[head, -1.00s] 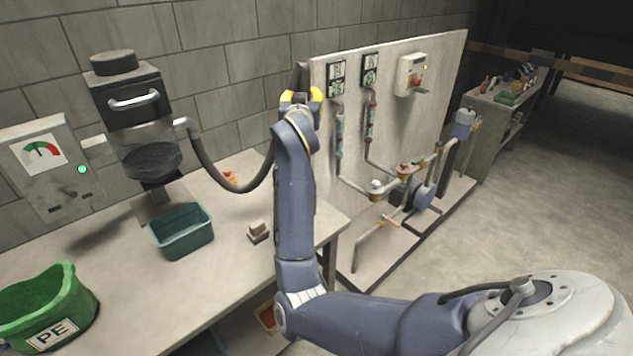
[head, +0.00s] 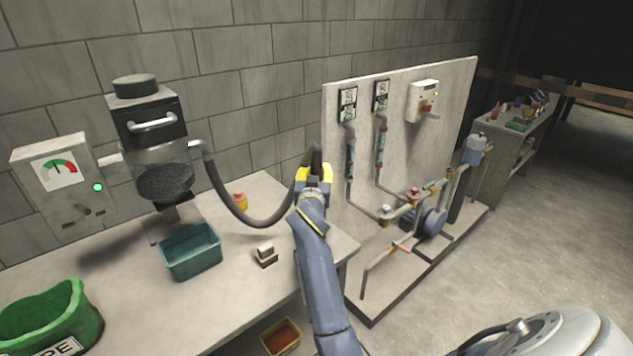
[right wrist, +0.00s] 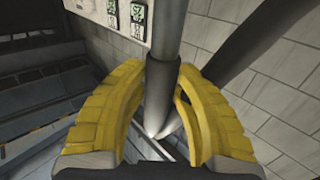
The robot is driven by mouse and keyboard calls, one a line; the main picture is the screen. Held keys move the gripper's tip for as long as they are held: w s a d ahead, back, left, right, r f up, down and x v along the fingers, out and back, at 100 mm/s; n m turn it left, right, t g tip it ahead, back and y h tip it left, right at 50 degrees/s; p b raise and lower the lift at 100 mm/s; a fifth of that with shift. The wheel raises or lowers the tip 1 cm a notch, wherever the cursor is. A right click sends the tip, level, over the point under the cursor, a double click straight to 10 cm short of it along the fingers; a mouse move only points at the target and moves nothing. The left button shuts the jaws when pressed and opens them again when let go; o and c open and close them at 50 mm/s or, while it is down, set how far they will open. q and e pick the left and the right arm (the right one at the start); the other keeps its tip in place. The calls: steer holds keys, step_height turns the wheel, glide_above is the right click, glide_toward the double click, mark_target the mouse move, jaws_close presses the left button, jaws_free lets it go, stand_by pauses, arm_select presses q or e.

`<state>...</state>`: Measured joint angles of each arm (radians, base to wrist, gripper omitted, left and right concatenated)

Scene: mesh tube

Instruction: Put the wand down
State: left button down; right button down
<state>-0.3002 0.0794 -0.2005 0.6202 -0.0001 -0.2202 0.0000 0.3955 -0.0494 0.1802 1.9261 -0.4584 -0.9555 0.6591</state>
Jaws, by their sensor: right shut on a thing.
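My right gripper (head: 315,172) is raised near the bench's right end, in front of the left edge of the upright panel. It is shut on the wand (right wrist: 162,85), a grey tube that passes between its yellow fingers in the right wrist view. The dark hose (head: 232,208) sags from the machine on the left and rises to the gripper. Most of the wand is hidden behind the gripper in the head view. My left gripper is not in view.
The panel (head: 450,85) with pipes and valves stands to the right. Bare bench lies around the block.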

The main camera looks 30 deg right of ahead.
steer(key=shift+f, duration=1.8)
steer(key=c, duration=1.1)
jaws_free()
steer(key=shift+r, duration=0.2)
steer(key=shift+v, duration=3.75)
